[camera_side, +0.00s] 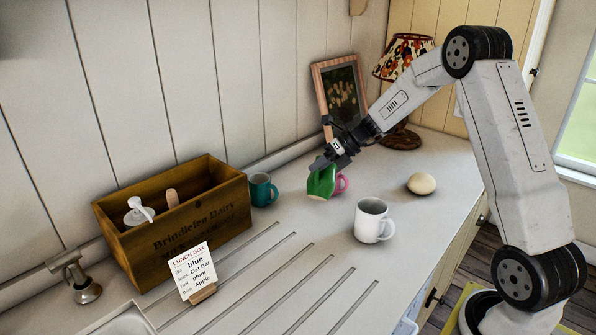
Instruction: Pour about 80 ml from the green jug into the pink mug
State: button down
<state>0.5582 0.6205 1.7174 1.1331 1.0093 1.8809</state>
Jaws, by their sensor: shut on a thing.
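The green jug (320,182) is in the side view near the middle of the counter. My gripper (335,155) is shut on it from above and behind. The jug looks tilted, its lower end to the left. The pink mug (342,184) shows just right of the jug, mostly hidden behind it. Only part of its side and handle is visible. I cannot tell whether the jug touches the mug, or whether any liquid is flowing. The insides of both are hidden.
A white mug (371,222) stands in front, and a teal mug (262,190) stands left by a wooden crate (181,232). A round pale object (421,184) lies to the right. A picture frame (340,92) and lamp (402,58) stand behind. A note card (193,271) stands front left.

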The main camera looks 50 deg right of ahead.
jog(key=shift+a+f, duration=0.1)
jog(key=shift+a, duration=0.05)
dwell(0.6)
jog(key=s+a+f+n+t+h, duration=0.1)
jog(key=s+a+f+n+h, duration=0.1)
jog(key=a+f+h, duration=0.2)
jog(key=shift+a+f+t+h, duration=0.3)
jog(key=shift+a+f+h, duration=0.1)
jog(key=shift+a+f, duration=0.2)
dwell(0.7)
jog(key=shift+a+f+n+h, duration=0.2)
jog(key=shift+f+n+h, duration=0.1)
jog(key=shift+n, duration=0.1)
jog(key=shift+s+a+f+n+t+h, duration=0.2)
jog(key=shift+a+f+n+t+h, duration=0.15)
jog(key=shift+a+f+h, duration=0.3)
dwell(0.8)
